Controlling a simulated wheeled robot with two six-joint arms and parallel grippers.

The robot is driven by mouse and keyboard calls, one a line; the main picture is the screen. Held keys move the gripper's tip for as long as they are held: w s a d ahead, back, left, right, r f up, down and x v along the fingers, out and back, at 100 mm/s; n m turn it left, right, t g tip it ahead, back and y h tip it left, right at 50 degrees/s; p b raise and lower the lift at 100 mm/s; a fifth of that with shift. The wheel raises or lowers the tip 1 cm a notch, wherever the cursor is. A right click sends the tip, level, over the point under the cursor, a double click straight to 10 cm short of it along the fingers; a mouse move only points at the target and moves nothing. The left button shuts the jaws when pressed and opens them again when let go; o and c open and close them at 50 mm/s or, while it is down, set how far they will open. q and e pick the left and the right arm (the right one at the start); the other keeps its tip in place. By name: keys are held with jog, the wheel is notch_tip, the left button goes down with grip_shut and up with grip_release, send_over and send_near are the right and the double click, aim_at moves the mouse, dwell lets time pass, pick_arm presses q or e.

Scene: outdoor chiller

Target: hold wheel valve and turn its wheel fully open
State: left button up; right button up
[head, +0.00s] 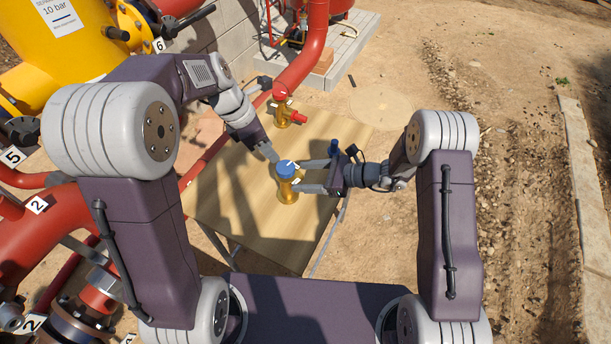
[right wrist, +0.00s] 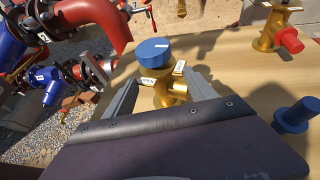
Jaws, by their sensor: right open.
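The wheel valve has a blue wheel (head: 286,168) with a white mark on top and a brass body (head: 287,190), and stands upright on the wooden table. In the right wrist view its blue wheel (right wrist: 154,50) sits above white labels, one reading OPEN. My right gripper (head: 304,176) is open, with one finger on each side of the brass body below the wheel; I cannot tell if they touch it. My left gripper (head: 272,154) points down close beside the wheel from above left. Its fingers overlap in view, so its opening is unclear.
A second brass valve with a red wheel (head: 279,91) and red outlet stands at the table's far end. A blue part (head: 334,147) is beside my right gripper. The table's near left part (head: 235,215) is clear. Red and yellow pipes stand on the left.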

aim_at(279, 177)
jog(key=x, duration=0.9)
jog(key=shift+c, duration=0.4)
